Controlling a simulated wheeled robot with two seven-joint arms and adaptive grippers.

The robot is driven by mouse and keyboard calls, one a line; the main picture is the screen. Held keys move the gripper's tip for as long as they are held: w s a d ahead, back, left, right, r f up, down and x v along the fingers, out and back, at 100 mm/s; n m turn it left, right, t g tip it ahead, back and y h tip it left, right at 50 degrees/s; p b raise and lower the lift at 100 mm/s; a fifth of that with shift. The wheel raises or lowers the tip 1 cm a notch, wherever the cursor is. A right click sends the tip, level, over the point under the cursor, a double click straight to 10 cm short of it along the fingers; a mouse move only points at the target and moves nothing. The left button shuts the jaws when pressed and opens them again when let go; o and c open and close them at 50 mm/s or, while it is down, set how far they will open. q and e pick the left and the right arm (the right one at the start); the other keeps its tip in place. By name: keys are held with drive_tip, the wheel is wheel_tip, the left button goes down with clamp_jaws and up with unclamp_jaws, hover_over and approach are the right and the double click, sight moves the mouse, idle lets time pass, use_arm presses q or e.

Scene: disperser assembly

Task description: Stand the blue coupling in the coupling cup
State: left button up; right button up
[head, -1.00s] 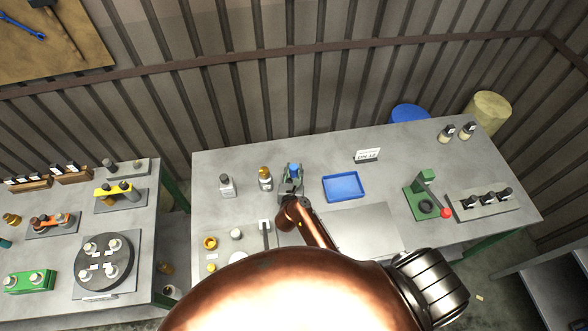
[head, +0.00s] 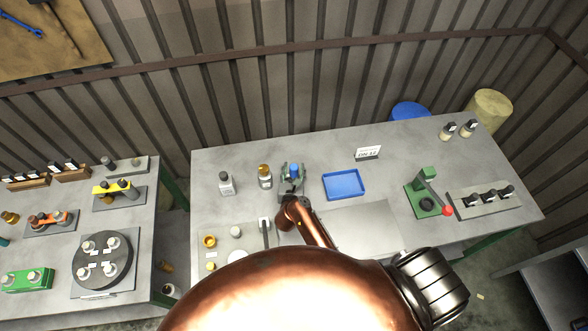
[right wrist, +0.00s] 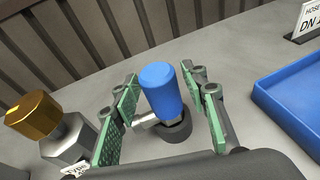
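The blue coupling (right wrist: 162,88) stands between my right gripper's fingers, blue end up, with a grey metal part below the blue. Its lower end sits within a dark round cup (right wrist: 178,133) on the bench. The coupling also shows in the head view (head: 294,170). My right gripper (head: 292,173) is around it, its green-padded fingers spread to either side. In the right wrist view gaps show between the pads and the blue part. The cup's near side is partly hidden by the gripper body. My left gripper is not in view.
A brass-capped bottle (head: 265,177) stands close to the left of the gripper, with a grey-capped bottle (head: 226,184) further left. A blue tray (head: 343,173) lies to the right. A green press (head: 427,192) with a red knob stands further right. The bench behind the coupling is clear.

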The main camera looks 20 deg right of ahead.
drive_tip(key=shift+o, duration=0.3)
drive_tip(key=shift+f, duration=0.15)
wheel_tip(320, 180, up, 10)
drive_tip(key=shift+r, duration=0.1)
idle(0.7)
